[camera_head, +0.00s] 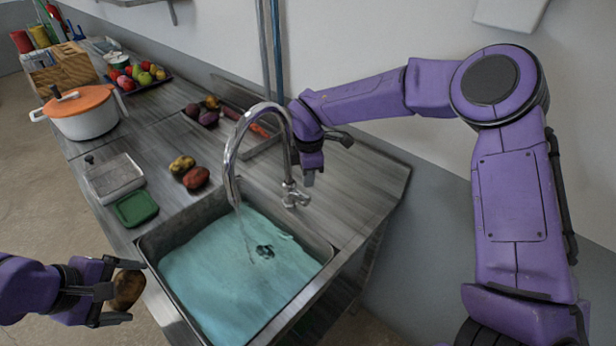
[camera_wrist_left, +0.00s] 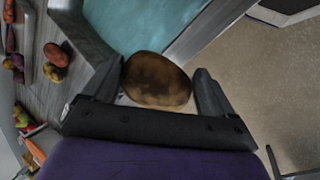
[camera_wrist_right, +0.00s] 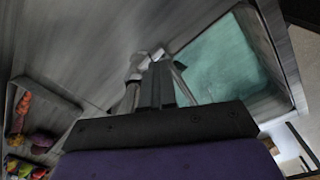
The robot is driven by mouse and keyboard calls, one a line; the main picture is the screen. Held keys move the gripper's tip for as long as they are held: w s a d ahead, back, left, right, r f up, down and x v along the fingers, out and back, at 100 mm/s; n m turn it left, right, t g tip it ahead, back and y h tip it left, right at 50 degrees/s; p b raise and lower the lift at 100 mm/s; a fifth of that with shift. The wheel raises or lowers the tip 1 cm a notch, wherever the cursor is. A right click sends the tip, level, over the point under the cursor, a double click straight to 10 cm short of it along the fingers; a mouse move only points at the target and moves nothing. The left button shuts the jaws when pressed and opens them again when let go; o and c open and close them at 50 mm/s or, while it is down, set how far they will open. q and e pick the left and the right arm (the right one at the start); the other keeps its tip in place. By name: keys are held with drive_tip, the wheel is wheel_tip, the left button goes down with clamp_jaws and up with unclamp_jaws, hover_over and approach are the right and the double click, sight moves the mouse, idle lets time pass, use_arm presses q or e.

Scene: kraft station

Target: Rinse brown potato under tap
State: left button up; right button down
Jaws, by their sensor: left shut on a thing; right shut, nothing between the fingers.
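The brown potato (camera_head: 127,290) is between the fingers of my left gripper (camera_head: 122,291), just outside the sink's left front edge. In the left wrist view the potato (camera_wrist_left: 156,81) fills the gap between the fingertips. My right gripper (camera_head: 309,178) is shut and empty, close behind the tap's handle. The tap (camera_head: 232,160) is a tall curved chrome spout, and a thin stream of water seems to run from it into the sink (camera_head: 327,246). In the right wrist view the tap base (camera_wrist_right: 140,66) is beside the shut fingers.
Behind the sink lie a yellowish potato (camera_head: 182,165) and a reddish potato (camera_head: 196,178). A white pot (camera_head: 88,122) with an orange lid and a fruit tray (camera_head: 150,86) are farther back.

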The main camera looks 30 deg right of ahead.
sight(307, 199)
use_arm(q)
drive_tip(key=shift+s+a, duration=0.1)
drive_tip(key=shift+a, duration=0.35)
use_arm(e)
drive_tip(key=shift+a+r, duration=0.2)
drive_tip(key=shift+a, duration=0.3)
use_arm(q)
drive_tip(key=shift+d, duration=0.2)
use_arm(e)
drive_tip(key=c, duration=1.2)
unclamp_jaws()
drive_tip(key=shift+d+f, duration=0.1)
drive_tip(key=shift+d, duration=0.1)
use_arm(q)
drive_tip(key=shift+d, duration=0.1)
use_arm(e)
drive_tip(key=shift+o, duration=0.2)
drive_tip(key=shift+d, duration=0.1)
use_arm(q)
drive_tip(key=shift+f, duration=0.2)
use_arm(e)
drive_tip(key=shift+r, duration=0.4)
use_arm(q)
wheel_tip(307, 199, down, 2)
drive_tip(key=b, duration=0.2)
drive_tip(key=shift+f+b, duration=0.2)
drive_tip(key=shift+b, duration=0.2)
use_arm(e)
wheel_tip(307, 199, up, 11)
drive_tip(key=shift+s, duration=0.3)
